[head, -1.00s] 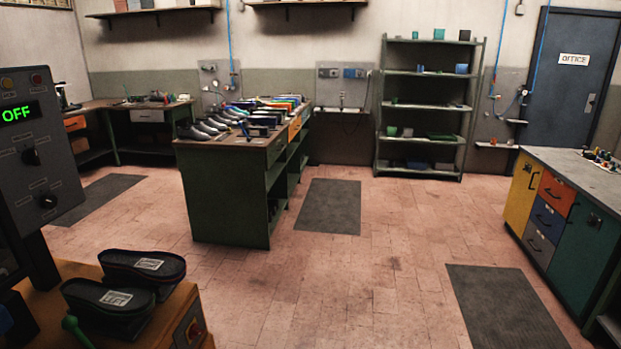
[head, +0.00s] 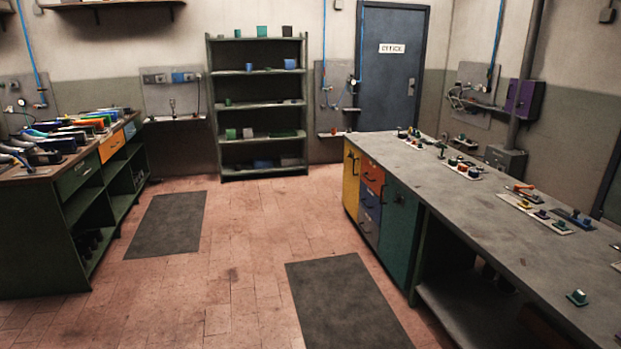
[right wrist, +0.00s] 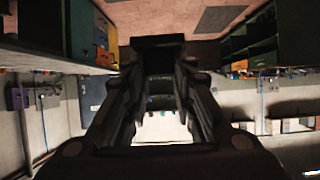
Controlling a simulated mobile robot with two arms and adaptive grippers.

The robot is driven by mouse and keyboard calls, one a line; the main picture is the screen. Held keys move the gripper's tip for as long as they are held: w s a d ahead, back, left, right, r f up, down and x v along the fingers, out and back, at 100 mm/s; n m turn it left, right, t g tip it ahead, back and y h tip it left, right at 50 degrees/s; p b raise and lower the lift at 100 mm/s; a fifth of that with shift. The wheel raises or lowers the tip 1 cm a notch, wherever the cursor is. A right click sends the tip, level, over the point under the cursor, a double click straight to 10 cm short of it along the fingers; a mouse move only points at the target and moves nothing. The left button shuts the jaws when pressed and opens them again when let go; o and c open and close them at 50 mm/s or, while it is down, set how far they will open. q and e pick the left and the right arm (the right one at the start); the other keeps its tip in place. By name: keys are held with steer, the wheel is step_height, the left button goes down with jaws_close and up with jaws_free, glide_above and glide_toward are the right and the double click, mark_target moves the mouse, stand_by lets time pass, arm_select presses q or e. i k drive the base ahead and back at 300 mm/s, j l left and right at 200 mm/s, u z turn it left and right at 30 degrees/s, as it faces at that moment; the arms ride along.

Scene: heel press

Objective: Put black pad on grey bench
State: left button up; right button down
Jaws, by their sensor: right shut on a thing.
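My right gripper (right wrist: 158,70) shows in the right wrist view, shut on a dark, flat-ended piece that looks like the black pad (right wrist: 158,41). The fingers hide part of the pad. The pad is held in the air, clear of any surface. The grey bench (head: 480,230) runs along the right side of the head view, with a long grey top and yellow, orange, blue and green fronts. Neither gripper shows in the head view.
Several small knobs and fittings on plates (head: 545,215) stand along the bench top, with bare grey stretches between. A green-sided bench (head: 50,230) stands at the left. A green shelf (head: 258,105) is at the back. Dark mats (head: 345,300) lie on open tiled floor.

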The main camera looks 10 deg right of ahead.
mark_target(538, 270)
steer(key=i+l, duration=0.1)
steer(key=l, duration=0.35)
steer(key=i+l, duration=0.1)
steer(key=l, duration=0.75)
steer(key=i+l, duration=0.15)
steer(key=l, duration=0.3)
steer(key=i+l+z, duration=0.1)
steer(key=l, duration=0.3)
steer(key=i+l, duration=0.1)
steer(key=l, duration=0.35)
steer(key=i+l, duration=0.1)
steer(key=l, duration=0.3)
